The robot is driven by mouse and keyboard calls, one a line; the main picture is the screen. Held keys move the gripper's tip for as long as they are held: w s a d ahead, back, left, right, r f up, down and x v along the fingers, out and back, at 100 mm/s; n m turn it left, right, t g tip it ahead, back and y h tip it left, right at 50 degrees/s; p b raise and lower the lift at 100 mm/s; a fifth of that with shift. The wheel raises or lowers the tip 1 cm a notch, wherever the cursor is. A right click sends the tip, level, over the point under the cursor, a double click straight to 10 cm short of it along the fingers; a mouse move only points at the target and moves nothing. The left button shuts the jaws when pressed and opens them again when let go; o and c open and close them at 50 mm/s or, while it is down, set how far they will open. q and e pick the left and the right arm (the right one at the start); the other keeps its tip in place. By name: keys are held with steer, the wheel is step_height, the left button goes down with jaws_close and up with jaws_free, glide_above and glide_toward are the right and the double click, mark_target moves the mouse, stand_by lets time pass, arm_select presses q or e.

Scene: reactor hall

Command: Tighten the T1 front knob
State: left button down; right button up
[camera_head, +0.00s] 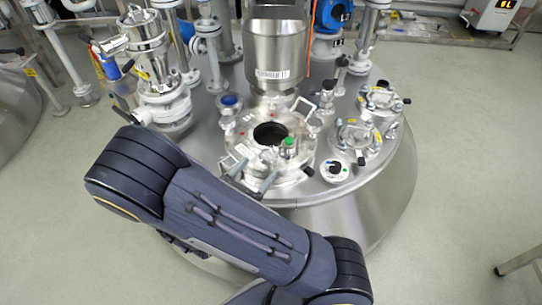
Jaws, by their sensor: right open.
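The steel reactor vessel (222,142) stands in the middle, with a round flanged port (272,134) on its top. The port's front rim carries clamp-like fittings and a small green-capped part (289,143). No label marks which fitting is the T1 front knob; it seems to be at the front rim, close to my gripper. My right gripper (255,171) shows just past my dark arm, at the port's front edge. Its two grey fingers are apart, with nothing clearly held. The arm hides its wrist and part of the vessel's front edge. My left gripper is not in view.
A tall steel cylinder (274,58) rises behind the port. A valve assembly (160,75) and pipes stand at the left. Sight-glass ports (358,138) and a white fitting with a black knob (335,169) sit at the right.

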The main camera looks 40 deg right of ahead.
mark_target(270, 154)
steer(key=b+x, duration=0.1)
steer(key=x, duration=0.4)
steer(key=shift+d+f, duration=0.1)
steer(key=shift+d, duration=0.15)
steer(key=shift+w+d+b, duration=0.3)
steer(key=shift+d+b, duration=0.05)
steer(key=shift+d, duration=0.3)
steer(key=c, duration=1)
steer(key=shift+r+m+g+h+p, duration=0.15)
steer(key=shift+m+g+h+p, duration=0.1)
steer(key=shift+m+g+p, duration=0.7)
steer(key=shift+r+m+g+h+p, duration=0.2)
steer(key=shift+m+g+p, duration=0.35)
steer(key=shift+g, duration=0.7)
steer(key=m+g+p, duration=0.2)
steer(key=m+g, duration=0.1)
steer(key=g, duration=0.2)
steer(key=shift+f+g, duration=0.15)
steer(key=shift+g, duration=0.15)
steer(key=m+g+y+p, duration=0.1)
steer(key=m+g+y, duration=0.1)
steer(key=m+g, duration=0.2)
steer(key=shift+s+g, duration=0.15)
steer(key=shift+g, duration=0.45)
steer(key=m+g+y+p, duration=0.1)
steer(key=m+g+y, duration=0.4)
steer(key=g+y, duration=0.1)
steer(key=shift+m+p, duration=0.3)
steer(key=shift+g+y, duration=0.3)
steer(key=shift+y, duration=0.15)
